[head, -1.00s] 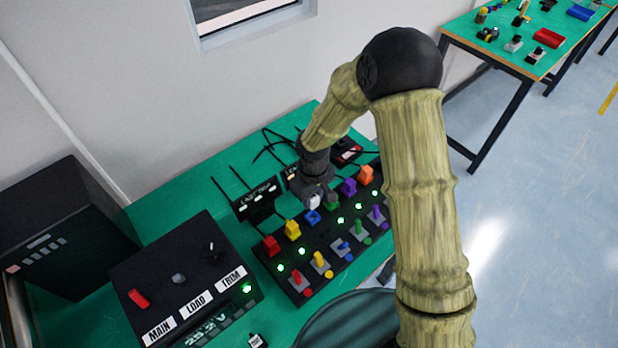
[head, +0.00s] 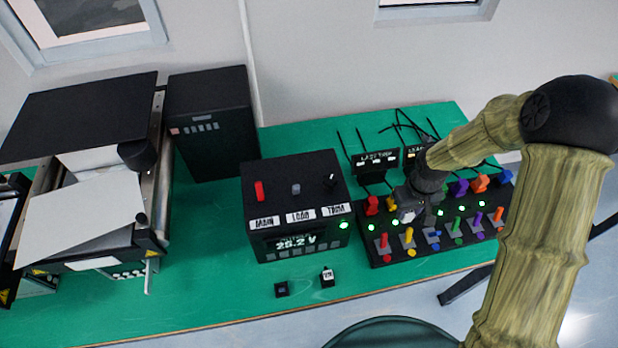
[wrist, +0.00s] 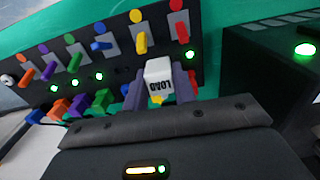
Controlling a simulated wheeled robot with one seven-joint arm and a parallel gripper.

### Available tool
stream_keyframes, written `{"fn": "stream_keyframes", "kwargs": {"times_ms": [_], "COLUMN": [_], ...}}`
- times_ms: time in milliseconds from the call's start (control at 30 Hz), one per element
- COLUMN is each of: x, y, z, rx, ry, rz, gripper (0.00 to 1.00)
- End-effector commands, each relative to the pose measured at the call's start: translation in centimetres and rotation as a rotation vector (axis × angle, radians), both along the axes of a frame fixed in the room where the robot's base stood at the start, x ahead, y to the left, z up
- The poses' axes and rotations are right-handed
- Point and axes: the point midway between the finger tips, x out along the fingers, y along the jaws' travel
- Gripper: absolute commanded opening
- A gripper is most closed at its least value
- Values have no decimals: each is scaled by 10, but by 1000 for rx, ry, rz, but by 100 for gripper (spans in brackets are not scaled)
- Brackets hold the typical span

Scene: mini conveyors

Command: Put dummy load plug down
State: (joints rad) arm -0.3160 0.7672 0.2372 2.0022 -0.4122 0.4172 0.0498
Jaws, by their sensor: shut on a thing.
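The dummy load plug is a white block with "LOAD" on its face (wrist: 158,72). In the wrist view it sits between the two fingers of my gripper (wrist: 160,88), which is shut on it. In the head view my gripper (head: 408,208) is above the row of coloured plugs on the black switch panel (head: 378,259), and the white plug (head: 407,216) shows at its tip. I cannot tell from these views how far the plug is above the panel. The gripper hides part of the back row there.
A black meter box (head: 258,224) reading 25.2 V stands left of the panel. A small black socket-like block (head: 281,289) and a small labelled black block (head: 327,277) lie in front of it. Green table (head: 205,290) is bare at front left. Cables and small displays stand behind the panel.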

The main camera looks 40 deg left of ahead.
Motion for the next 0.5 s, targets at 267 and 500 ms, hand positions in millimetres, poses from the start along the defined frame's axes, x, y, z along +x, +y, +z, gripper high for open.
{"fn": "stream_keyframes", "kwargs": {"times_ms": [267, 500], "x": [7, 17], "y": [-42, -93], "z": [-17, -38], "rx": [-3, -2], "ry": [3, 2], "rz": [-156, -350], "gripper": [4, 4]}}
